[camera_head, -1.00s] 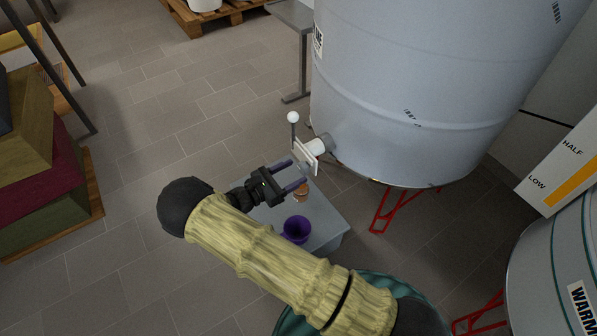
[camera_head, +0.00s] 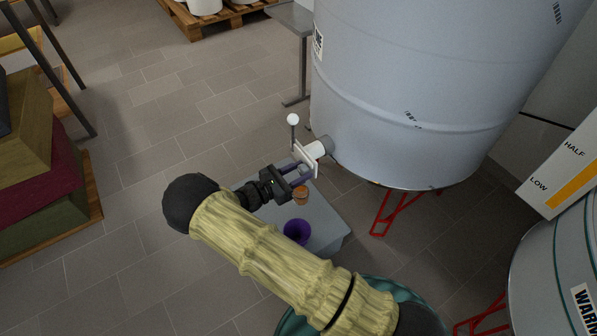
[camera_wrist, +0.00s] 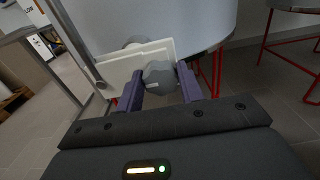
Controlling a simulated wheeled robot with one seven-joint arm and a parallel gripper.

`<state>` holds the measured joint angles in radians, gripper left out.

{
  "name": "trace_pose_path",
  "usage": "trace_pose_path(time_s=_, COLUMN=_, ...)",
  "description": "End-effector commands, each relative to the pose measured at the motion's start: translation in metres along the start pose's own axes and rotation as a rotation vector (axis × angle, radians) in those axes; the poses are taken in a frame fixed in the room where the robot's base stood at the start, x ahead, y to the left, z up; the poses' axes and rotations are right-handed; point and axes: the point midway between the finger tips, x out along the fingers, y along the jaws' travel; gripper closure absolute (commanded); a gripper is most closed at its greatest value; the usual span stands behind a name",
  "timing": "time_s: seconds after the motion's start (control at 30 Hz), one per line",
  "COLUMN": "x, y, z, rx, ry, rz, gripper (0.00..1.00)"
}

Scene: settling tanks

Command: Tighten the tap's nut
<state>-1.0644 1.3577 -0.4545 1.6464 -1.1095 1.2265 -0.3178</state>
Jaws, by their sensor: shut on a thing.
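The tap (camera_head: 318,150) sticks out of the lower side of the large pale tank (camera_head: 400,90). It has a white plate and an upright lever with a white ball (camera_head: 293,119). In the wrist view the grey nut (camera_wrist: 160,77) sits in front of the white plate (camera_wrist: 121,66). My gripper (camera_head: 299,178) is at the tap, its purple fingers on either side of the nut. It is shut on the nut, and the wrist view shows the fingers (camera_wrist: 160,90) flanking it. In the head view the nut is mostly hidden by the fingers.
A grey-blue stand (camera_head: 325,225) below the tap bears a purple cup (camera_head: 297,231) and a small copper-coloured cup (camera_head: 301,195). Red legs (camera_head: 390,210) stand under the tank. Stacked boxes (camera_head: 40,150) are at the left. The floor between is clear.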

Motion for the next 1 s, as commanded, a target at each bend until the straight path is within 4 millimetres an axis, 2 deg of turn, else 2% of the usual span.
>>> trace_pose_path(time_s=0.37, x=-0.0014, y=0.0, z=0.0018, rx=0.133, ry=0.0, rz=0.004, gripper=0.86)
trace_pose_path(time_s=1.0, x=-0.0018, y=-0.0019, z=0.0005, rx=0.699, ry=0.002, rz=0.004, gripper=0.86)
